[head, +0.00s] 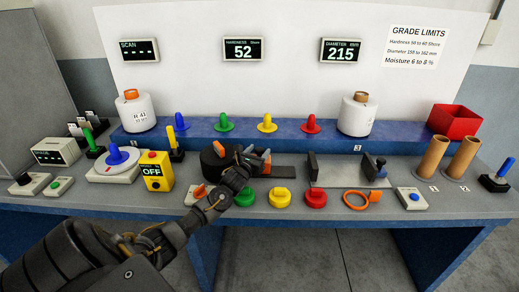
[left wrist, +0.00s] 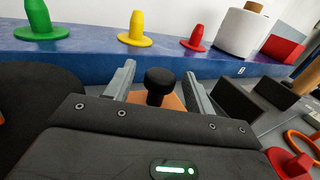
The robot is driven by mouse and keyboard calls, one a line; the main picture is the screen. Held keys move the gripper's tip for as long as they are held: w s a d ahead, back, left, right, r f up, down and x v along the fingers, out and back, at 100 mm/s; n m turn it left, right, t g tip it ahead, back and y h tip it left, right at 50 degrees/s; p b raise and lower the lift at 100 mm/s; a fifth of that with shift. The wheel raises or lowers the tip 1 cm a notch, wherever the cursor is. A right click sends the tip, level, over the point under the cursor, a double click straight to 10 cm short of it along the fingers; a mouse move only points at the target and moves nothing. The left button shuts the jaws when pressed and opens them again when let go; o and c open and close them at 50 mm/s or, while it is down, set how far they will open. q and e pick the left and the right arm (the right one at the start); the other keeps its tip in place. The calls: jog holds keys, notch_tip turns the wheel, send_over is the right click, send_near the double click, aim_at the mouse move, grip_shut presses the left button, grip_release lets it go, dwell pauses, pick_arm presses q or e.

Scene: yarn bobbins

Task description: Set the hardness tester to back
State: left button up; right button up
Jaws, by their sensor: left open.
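The hardness tester shows in the left wrist view as an orange body with a black round knob (left wrist: 160,80). In the head view an orange part (head: 266,160) shows beside my gripper, near a black round block (head: 213,160) and a dark rail (head: 283,172). My left gripper (head: 256,158) is open, with one finger on each side of the knob; it also shows in the left wrist view (left wrist: 159,88). I cannot tell whether the fingers touch it. The hardness display (head: 243,49) reads 52. My right gripper is not in view.
Green, yellow and red pegs (head: 267,124) stand on the blue shelf behind, with white bobbins (head: 357,115) at its ends. A grey diameter gauge (head: 345,172) is to the right. Coloured knobs (head: 279,198) line the front edge. A yellow OFF box (head: 156,172) stands left.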

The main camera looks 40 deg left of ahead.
pick_arm(q)
jog(key=shift+w+a, duration=0.15)
jog(key=shift+w, duration=0.55)
grip_shut()
jog(key=shift+s, duration=0.1)
